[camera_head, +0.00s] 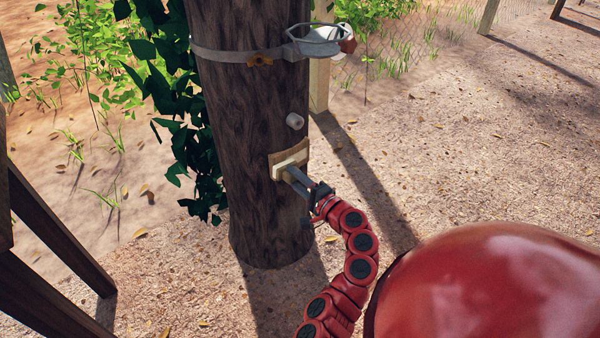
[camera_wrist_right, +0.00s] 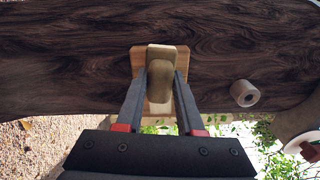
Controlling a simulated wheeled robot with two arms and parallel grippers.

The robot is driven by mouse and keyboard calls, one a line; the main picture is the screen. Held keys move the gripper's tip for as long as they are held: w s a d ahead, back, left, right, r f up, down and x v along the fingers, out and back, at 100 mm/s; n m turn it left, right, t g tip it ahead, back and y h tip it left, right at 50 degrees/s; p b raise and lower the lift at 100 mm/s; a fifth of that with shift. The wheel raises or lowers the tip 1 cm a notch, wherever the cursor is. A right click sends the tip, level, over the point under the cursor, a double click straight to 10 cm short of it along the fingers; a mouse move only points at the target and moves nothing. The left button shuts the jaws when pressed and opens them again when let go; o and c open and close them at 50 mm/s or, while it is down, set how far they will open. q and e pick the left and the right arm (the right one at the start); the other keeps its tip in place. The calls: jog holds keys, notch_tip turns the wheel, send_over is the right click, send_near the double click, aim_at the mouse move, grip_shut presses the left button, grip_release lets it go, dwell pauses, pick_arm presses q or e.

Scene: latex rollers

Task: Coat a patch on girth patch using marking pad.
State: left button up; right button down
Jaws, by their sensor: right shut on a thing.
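The girth patch (camera_head: 303,148) is a tan rectangle on the side of a dark tree trunk. It also shows in the right wrist view (camera_wrist_right: 138,62), partly covered by the pad. The marking pad (camera_head: 285,167) is a pale block in front of the patch. My right gripper (camera_head: 292,174) is shut on the pad; its two fingers (camera_wrist_right: 160,84) clasp the pad's sides in the right wrist view. The pad overlaps the patch; I cannot tell whether they touch. My left gripper is not in view.
A white peg (camera_head: 294,121) sticks out of the trunk (camera_head: 235,120) just above the patch. Higher up, a grey strap (camera_head: 225,54) holds a cup in a ring (camera_head: 322,42). Dark wooden legs (camera_head: 60,240) stand at left. Ivy (camera_head: 190,130) climbs the trunk's left side.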

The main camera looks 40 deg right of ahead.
aim_at(291, 182)
jog(key=shift+s+a, duration=0.1)
jog(key=shift+a, duration=0.7)
jog(key=shift+s+d+f+b, duration=0.15)
jog(key=shift+s+b, duration=0.35)
jog(key=shift+s, duration=1.9)
jog(key=shift+s+d, duration=0.1)
jog(key=shift+s, duration=0.5)
jog(key=shift+s, duration=0.1)
jog(key=s+b, duration=0.1)
jog(key=s, duration=0.1)
jog(key=shift+s, duration=0.35)
